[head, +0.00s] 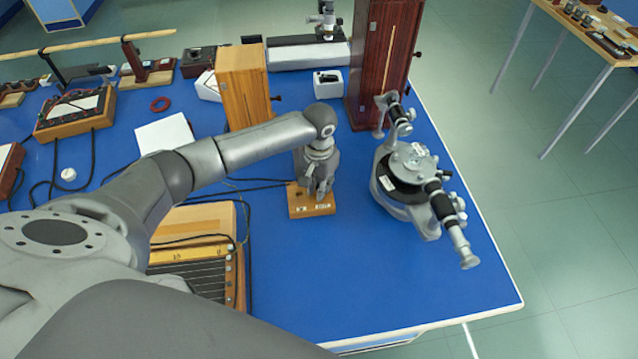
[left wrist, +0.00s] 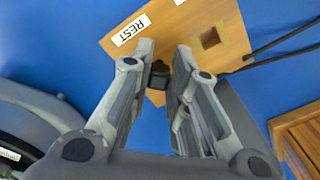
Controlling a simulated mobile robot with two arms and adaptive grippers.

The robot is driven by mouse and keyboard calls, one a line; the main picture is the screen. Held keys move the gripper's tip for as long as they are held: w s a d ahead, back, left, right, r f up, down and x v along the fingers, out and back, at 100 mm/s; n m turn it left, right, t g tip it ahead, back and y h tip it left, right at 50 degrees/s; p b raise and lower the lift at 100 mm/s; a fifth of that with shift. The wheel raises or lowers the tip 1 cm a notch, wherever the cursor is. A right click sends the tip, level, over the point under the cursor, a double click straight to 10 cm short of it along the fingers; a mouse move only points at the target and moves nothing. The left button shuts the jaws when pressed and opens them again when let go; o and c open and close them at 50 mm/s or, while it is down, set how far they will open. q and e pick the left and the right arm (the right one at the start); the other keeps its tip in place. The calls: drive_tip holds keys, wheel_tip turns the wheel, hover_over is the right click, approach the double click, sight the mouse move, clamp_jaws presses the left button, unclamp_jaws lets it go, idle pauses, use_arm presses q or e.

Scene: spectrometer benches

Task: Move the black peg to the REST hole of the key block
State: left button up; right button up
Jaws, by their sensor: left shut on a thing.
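The key block (head: 298,207) is a small wooden block on the blue bench, with white labels on its near edge. In the left wrist view the block (left wrist: 178,22) shows a REST label (left wrist: 131,29), an empty square hole (left wrist: 209,37), and a second label mostly hidden by a finger. My left gripper (head: 318,192) points down over the block. In the left wrist view its fingers (left wrist: 165,52) are closed around the black peg (left wrist: 158,75), near the REST-labelled side. I cannot tell whether the peg's lower end is in a hole or just above one.
A grey spectrometer (head: 410,165) stands close to the right. A wooden box (head: 243,85) and a tall dark red cabinet (head: 383,60) stand behind. The bench in front of the block is clear.

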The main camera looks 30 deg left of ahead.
use_arm(q)
drive_tip(key=o, duration=0.9)
wheel_tip(320, 180, up, 12)
idle(0.6)
